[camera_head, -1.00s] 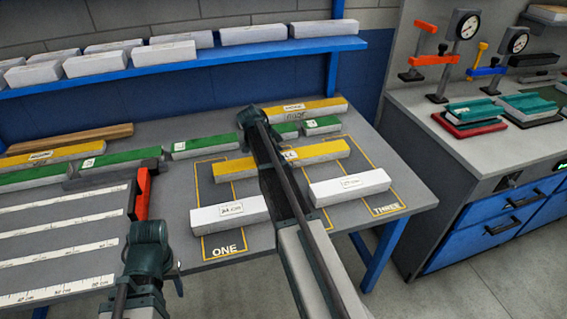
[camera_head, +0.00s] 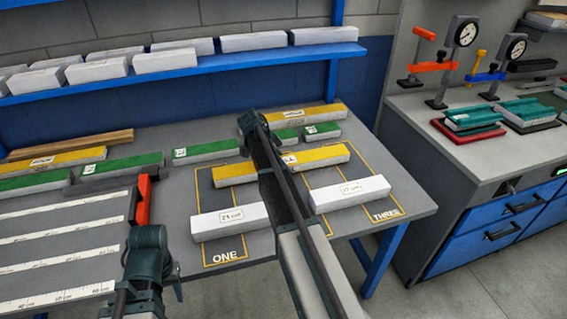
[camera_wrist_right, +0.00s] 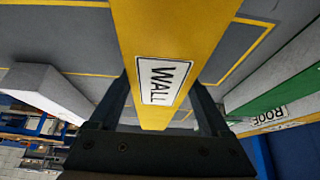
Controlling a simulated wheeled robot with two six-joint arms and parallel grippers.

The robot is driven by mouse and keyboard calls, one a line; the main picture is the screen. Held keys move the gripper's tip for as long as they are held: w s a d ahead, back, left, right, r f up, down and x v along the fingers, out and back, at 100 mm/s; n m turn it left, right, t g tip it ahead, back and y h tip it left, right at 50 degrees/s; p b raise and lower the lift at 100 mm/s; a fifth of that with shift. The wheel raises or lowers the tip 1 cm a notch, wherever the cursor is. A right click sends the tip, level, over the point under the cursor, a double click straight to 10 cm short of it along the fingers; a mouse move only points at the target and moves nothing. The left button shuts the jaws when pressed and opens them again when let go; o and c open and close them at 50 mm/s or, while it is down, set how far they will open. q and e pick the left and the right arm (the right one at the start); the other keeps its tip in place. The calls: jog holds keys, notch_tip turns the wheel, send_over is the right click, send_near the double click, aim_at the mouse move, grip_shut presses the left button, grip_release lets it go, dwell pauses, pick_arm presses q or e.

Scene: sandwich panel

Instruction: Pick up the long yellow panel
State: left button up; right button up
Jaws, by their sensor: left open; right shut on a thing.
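A yellow-topped panel (camera_head: 326,156) lies across the outlined zones in the middle of the table in the head view. Its middle is hidden behind my right arm. In the right wrist view this yellow panel (camera_wrist_right: 175,35), labelled WALL, runs between the fingers of my right gripper (camera_wrist_right: 165,112), which is shut on it. I cannot tell whether it is clear of the table. My left gripper (camera_head: 147,240) is open and empty at the lower left, beside the ruled board. Other yellow-topped panels lie at the back (camera_head: 310,112) and at the left (camera_head: 50,160).
White panels lie in front, left (camera_head: 230,220) and right (camera_head: 350,193) of my right arm. Green-topped panels (camera_head: 205,150) lie behind. A ruled board (camera_head: 60,255) with a red stop (camera_head: 144,203) is at the left. A blue shelf (camera_head: 200,70) holds white blocks. A side bench stands right.

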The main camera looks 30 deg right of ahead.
notch_tip(320, 180, up, 9)
jog(key=p, duration=0.8)
jog(key=shift+r+p, duration=0.1)
jog(key=shift+p, duration=0.25)
